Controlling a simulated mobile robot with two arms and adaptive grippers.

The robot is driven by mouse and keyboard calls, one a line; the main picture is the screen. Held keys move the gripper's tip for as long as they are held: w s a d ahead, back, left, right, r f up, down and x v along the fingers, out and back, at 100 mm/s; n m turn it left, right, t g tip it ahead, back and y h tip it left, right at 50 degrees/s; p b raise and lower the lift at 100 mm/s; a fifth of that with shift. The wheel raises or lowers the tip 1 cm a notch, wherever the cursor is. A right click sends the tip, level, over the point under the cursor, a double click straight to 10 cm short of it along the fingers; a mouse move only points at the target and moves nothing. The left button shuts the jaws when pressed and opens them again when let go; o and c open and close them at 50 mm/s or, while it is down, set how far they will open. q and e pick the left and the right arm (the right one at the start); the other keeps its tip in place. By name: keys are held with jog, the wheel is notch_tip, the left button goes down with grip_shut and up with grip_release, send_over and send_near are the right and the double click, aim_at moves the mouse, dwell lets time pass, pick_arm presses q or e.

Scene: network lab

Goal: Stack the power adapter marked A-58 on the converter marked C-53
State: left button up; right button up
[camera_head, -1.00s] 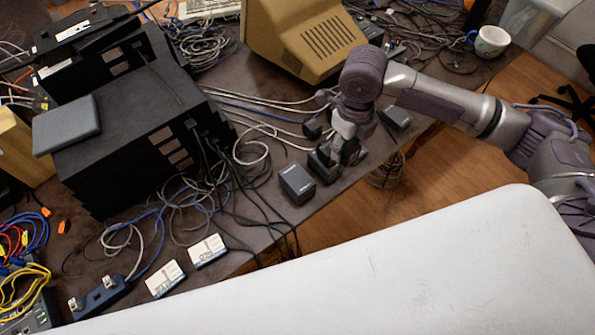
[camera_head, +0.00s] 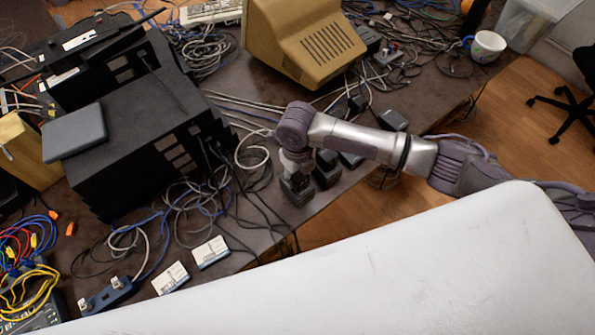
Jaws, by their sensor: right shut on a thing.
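My right gripper (camera_head: 294,174) points down at the table's front edge, shut on a dark block (camera_head: 297,190) that looks like a power adapter. The fingers and wrist hide its top, and I cannot tell whether it touches the table. Similar dark blocks stand to its right: one close by (camera_head: 327,170), one partly behind my arm (camera_head: 350,160), one farther right (camera_head: 392,120) and one behind the arm (camera_head: 357,103). No markings can be read, so I cannot tell which is A-58 or C-53. My left gripper is not in view.
Cables lie loose left of the gripper (camera_head: 190,205). Black stacked equipment (camera_head: 140,130) and a beige monitor (camera_head: 305,45) stand behind. Two white labelled pieces (camera_head: 211,252) and a power strip (camera_head: 108,296) lie at the front left. A mug (camera_head: 487,46) stands at the far right.

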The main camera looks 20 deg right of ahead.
jog(key=shift+f, duration=0.1)
jog(key=o, duration=1.3)
jog(key=shift+c, duration=0.2)
jog(key=shift+r, duration=0.2)
jog(key=shift+w+r, duration=0.1)
jog(key=shift+r, duration=0.25)
notch_tip(320, 180, up, 11)
jog(key=b, duration=0.1)
